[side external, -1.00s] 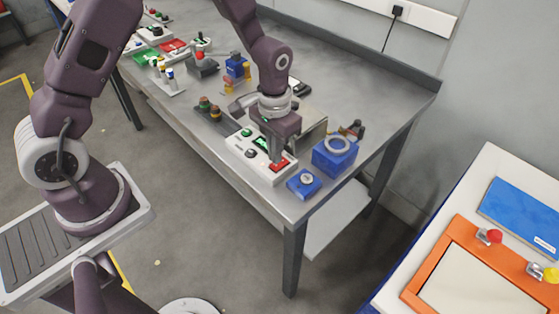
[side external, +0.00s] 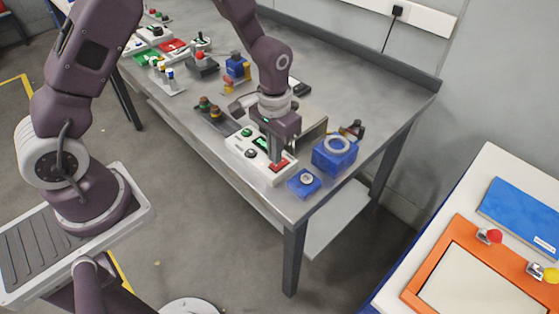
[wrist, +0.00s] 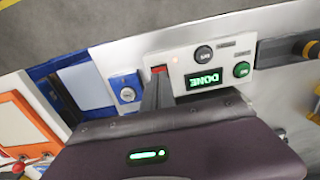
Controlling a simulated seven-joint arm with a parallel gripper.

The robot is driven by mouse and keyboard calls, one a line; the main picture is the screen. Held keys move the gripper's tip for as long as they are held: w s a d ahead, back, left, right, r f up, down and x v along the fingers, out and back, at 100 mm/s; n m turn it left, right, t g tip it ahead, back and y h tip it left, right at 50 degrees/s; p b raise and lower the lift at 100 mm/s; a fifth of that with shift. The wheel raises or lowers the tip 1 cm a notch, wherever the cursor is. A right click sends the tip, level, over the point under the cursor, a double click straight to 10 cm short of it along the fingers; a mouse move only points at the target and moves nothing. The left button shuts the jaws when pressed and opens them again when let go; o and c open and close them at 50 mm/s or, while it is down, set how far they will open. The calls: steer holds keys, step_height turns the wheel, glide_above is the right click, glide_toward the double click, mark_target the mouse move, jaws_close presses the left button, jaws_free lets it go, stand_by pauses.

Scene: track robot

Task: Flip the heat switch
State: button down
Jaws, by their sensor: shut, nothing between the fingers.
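A white control panel (side external: 236,150) lies on the metal bench. It carries a red switch (side external: 280,166) at its near right end, a green display, a green knob and a black knob. In the wrist view, the red switch (wrist: 159,70) is partly hidden behind my fingers, and the display (wrist: 205,80) reads "DONE" upside down. My gripper (side external: 275,161) is shut and empty, pointing down, with its fingertips at the red switch. I cannot tell if they touch it. The fingers also show in the wrist view (wrist: 157,85).
A small blue box (side external: 304,182) with a round key-like top and a larger blue box (side external: 335,154) with a white ring stand right of the panel. Brown-topped posts (side external: 210,108) stand to its left. An orange-framed panel (side external: 470,270) is on the separate table at right.

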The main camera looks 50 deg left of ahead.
steer(key=shift+f, duration=0.9)
stand_by(0.4)
steer(key=shift+r, duration=3.5)
steer(key=s+a+r+t, duration=0.1)
steer(key=s+r+t, duration=0.1)
steer(key=s+r, duration=0.45)
steer(key=s+a+r+t, duration=0.1)
steer(key=s+r, duration=0.2)
steer(key=r, duration=0.7)
steer(key=s+r+t, duration=0.2)
steer(key=s+r, duration=0.1)
steer(key=s, duration=0.8)
steer(key=shift+s+a+r+t, duration=0.2)
steer(key=shift+s+a+t, duration=0.1)
